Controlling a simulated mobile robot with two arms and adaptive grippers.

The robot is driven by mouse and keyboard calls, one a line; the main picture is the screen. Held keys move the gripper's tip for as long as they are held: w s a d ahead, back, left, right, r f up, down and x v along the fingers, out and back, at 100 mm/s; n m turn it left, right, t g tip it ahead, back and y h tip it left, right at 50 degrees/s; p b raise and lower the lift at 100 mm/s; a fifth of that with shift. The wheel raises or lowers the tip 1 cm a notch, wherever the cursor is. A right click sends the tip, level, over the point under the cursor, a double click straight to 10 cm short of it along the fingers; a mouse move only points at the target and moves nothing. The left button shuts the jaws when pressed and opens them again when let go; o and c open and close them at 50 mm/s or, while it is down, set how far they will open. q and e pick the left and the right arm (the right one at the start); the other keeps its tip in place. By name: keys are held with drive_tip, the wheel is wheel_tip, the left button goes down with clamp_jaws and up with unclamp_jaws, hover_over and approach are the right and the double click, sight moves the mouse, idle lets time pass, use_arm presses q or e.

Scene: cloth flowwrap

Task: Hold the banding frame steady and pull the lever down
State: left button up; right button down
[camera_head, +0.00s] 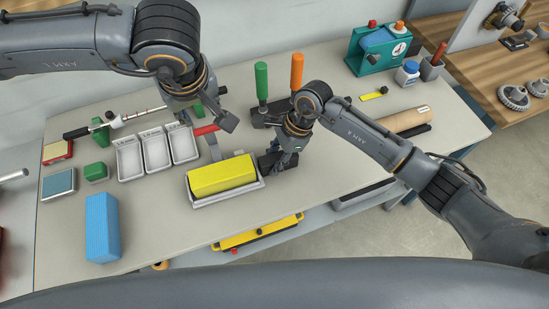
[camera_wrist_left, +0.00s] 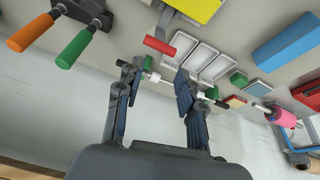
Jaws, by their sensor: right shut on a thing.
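The banding frame (camera_head: 230,195) looks like the grey tray-like base around a yellow block (camera_head: 222,175) at the table's middle. A red-handled lever (camera_head: 205,130) sticks up behind its left side; it also shows in the left wrist view (camera_wrist_left: 160,46). My left gripper (camera_head: 208,116) is open above and behind the lever; in the left wrist view its fingers (camera_wrist_left: 158,85) are apart with nothing between them, and the red handle lies beyond the tips. My right gripper (camera_head: 276,164) is shut at the frame's right end; the grip itself is partly hidden.
Three white trays (camera_head: 156,150) stand left of the lever. Green (camera_head: 261,80) and orange (camera_head: 296,70) upright handles stand behind my right gripper. A blue block (camera_head: 102,228) is at front left. A teal machine (camera_head: 378,48) stands at back right.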

use_arm(q)
clamp_jaws()
drive_tip(key=w+a+f+m+g+h, duration=0.1)
drive_tip(key=w+a+f+m+h, duration=0.1)
drive_tip(key=a+m+h, duration=0.4)
drive_tip(key=w+a+f+m+g+h, duration=0.1)
drive_tip(key=w+a+f+m+h, duration=0.2)
drive_tip(key=a+h, duration=0.6)
drive_tip(key=w+m+h, duration=0.2)
drive_tip(key=m, duration=0.1)
drive_tip(key=shift+w, duration=0.25)
drive_tip(key=shift+d, duration=0.1)
